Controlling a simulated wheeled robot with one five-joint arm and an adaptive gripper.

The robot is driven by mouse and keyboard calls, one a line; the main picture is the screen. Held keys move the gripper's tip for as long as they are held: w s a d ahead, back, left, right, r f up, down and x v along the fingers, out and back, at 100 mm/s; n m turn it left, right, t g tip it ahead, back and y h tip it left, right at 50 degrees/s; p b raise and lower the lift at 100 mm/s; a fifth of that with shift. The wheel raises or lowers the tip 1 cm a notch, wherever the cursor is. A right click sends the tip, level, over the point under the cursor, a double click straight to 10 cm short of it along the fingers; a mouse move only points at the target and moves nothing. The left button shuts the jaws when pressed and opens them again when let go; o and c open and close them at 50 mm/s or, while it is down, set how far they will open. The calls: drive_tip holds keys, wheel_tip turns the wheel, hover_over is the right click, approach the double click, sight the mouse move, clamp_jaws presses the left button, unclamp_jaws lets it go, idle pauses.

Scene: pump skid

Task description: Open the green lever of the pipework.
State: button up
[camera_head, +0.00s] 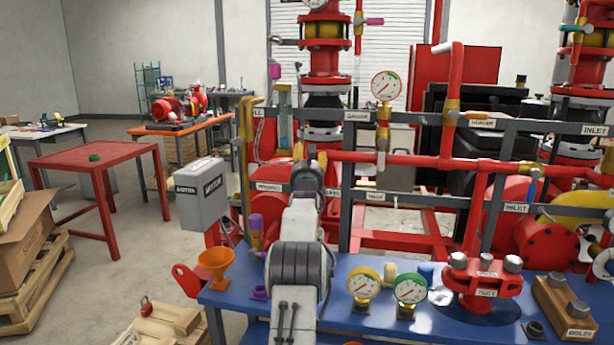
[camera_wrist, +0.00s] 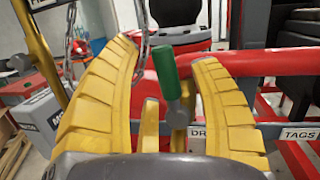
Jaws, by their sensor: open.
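The green lever (camera_wrist: 166,74) shows in the wrist view as a green grip, upright and leaning slightly left, on a grey metal stem. My gripper (camera_wrist: 163,56) has yellow ribbed fingers spread wide on both sides of it. The lever appears between the fingers, nearer the right one; I cannot tell whether it touches any.
A blue bench (camera_head: 390,325) in front carries two gauges, an orange funnel (camera_head: 215,267) and a red flanged fitting (camera_head: 482,282). A grey box (camera_head: 202,194) stands left of my arm. A chain (camera_wrist: 142,35) hangs behind the fingers.

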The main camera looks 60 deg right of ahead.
drive_tip(key=v, duration=1)
idle(0.3)
drive_tip(key=shift+s, duration=0.1)
drive_tip(key=shift+c, duration=0.4)
